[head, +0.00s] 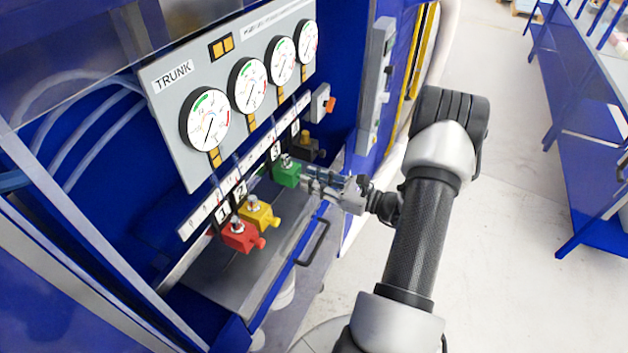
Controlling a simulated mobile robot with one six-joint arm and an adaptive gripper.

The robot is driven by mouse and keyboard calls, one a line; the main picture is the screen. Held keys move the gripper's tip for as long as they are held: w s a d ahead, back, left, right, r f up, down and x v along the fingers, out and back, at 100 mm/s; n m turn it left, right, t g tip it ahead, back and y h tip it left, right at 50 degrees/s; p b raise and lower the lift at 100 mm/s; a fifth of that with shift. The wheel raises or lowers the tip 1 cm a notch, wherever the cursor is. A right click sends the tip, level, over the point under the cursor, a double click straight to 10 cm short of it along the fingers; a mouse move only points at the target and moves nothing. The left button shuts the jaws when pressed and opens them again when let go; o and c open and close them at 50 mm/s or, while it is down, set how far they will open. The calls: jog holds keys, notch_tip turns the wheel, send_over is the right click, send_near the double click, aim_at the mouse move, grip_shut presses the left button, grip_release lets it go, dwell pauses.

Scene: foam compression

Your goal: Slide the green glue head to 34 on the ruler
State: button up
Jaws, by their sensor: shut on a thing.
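The green glue head (286,172) sits on the rail under the ruler (240,172), below the sign numbered 3. My gripper (308,180) reaches in from the right and is shut on the green head's right side. The ruler is a white strip running below the gauge panel; its scale figures are too small to read, so the green head's exact position on it cannot be told. The yellow glue head (262,215) and the red glue head (237,236) are to the lower left on the same rail, apart from the green one.
Gauges on a grey panel (172,110) hang above the ruler. A black handle (313,243) projects at the machine's front edge. The floor to the right is open, with blue benches (590,130) farther off.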

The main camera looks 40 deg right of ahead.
grip_shut()
jog(key=shift+d, duration=0.1)
jog(key=d, duration=0.1)
jog(key=w+d, duration=0.1)
jog(key=d+b, duration=0.1)
jog(key=d, duration=0.1)
jog(key=shift+w, duration=0.35)
jog(key=o, duration=0.7)
grip_release()
